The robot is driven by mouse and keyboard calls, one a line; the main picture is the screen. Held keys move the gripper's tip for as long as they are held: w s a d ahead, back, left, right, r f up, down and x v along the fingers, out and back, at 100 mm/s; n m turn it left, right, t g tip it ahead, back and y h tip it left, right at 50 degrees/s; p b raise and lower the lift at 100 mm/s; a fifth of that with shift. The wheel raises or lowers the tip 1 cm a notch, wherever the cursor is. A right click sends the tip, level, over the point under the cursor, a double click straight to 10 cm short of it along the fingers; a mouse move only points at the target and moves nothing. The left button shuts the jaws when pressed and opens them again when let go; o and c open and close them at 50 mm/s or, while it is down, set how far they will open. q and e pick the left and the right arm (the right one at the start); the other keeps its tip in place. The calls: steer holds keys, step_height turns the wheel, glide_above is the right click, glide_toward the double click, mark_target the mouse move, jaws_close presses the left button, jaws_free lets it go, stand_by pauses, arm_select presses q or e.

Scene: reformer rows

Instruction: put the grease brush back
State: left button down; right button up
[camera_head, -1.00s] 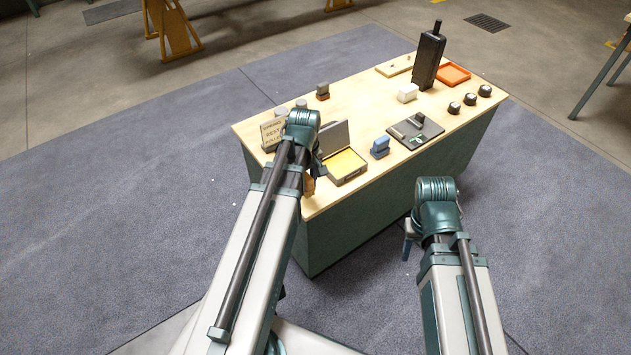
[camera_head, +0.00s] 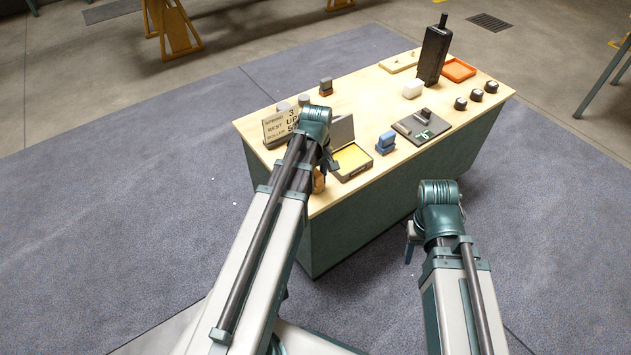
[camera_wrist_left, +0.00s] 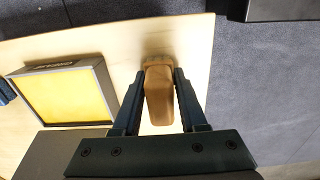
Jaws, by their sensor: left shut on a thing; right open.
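The grease brush, a tan wooden block (camera_wrist_left: 158,92) with a darker band at its far end, is between the fingers of my left gripper (camera_wrist_left: 158,98) in the left wrist view. The gripper is shut on it, over the table top near an edge. In the head view a bit of the tan brush (camera_head: 318,182) shows beside my left wrist, and the left gripper (camera_head: 322,172) is mostly hidden by the arm. I cannot tell whether the brush touches the table. My right gripper (camera_head: 409,245) is open and low, in front of the table, partly hidden by its wrist.
The wooden table top (camera_head: 352,108) holds a yellow pad in a grey box (camera_head: 352,160), a lettered sign (camera_head: 275,128), a blue block (camera_head: 386,142), a dark tool plate (camera_head: 428,132), a tall black canister (camera_head: 433,55), an orange tray (camera_head: 459,69) and several black knobs (camera_head: 477,95).

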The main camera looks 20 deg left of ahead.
mark_target(316, 172)
arm_select(q)
steer(key=shift+f, duration=0.1)
steer(key=c, duration=0.9)
jaws_free()
steer(key=shift+f, duration=0.1)
steer(key=o, duration=0.5)
steer(key=shift+c, duration=0.2)
step_height(316, 172, up, 13)
steer(key=p, duration=1.2)
steer(key=shift+f, duration=0.2)
steer(key=s+d+m, duration=0.6)
steer(key=d+m, duration=0.2)
steer(key=d, duration=0.2)
steer(key=s+d+m+y, duration=0.1)
steer(key=s+d+m, duration=0.4)
steer(key=d, duration=0.5)
steer(key=m, duration=0.2)
steer(key=shift+s+m, duration=0.35)
steer(key=shift+m, duration=0.05)
